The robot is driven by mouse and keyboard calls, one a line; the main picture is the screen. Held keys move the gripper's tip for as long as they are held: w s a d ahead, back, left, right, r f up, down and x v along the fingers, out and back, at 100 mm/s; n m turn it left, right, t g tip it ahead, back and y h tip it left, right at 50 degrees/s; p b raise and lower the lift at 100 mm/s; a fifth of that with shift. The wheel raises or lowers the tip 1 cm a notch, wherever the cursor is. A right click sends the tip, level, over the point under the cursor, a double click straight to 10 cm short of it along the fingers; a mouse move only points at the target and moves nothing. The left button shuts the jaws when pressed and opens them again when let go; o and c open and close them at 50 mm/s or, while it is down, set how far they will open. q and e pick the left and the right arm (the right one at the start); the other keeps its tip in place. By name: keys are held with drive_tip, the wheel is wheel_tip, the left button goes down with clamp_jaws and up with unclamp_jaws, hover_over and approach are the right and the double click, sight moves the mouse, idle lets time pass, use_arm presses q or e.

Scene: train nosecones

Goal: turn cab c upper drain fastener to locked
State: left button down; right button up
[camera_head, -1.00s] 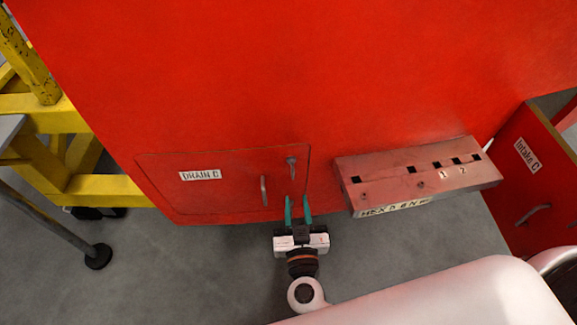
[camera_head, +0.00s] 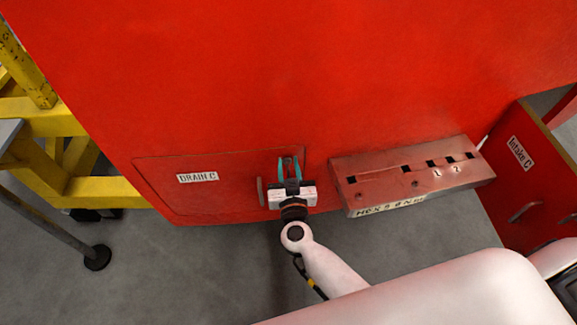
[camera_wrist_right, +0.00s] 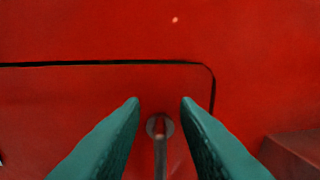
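The red drain hatch (camera_head: 225,195), labelled DRAIN C, is set low in the red cab wall. Its upper fastener (camera_wrist_right: 160,128) is a small metal lever on a round base near the hatch's upper right corner. In the right wrist view the lever hangs straight down from its base. My right gripper (camera_head: 289,160) is at the fastener, with its teal fingers pointing up in the head view. In the right wrist view the open fingers (camera_wrist_right: 160,100) stand on either side of the fastener, with gaps to both. My left gripper is not in view.
A vertical metal handle (camera_head: 260,191) is on the hatch just left of my right gripper. A red box with square holes (camera_head: 385,172) juts out to the right. A yellow frame (camera_head: 100,188) stands at the left, and the Intake C panel (camera_head: 520,180) at the far right.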

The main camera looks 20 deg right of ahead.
clamp_jaws()
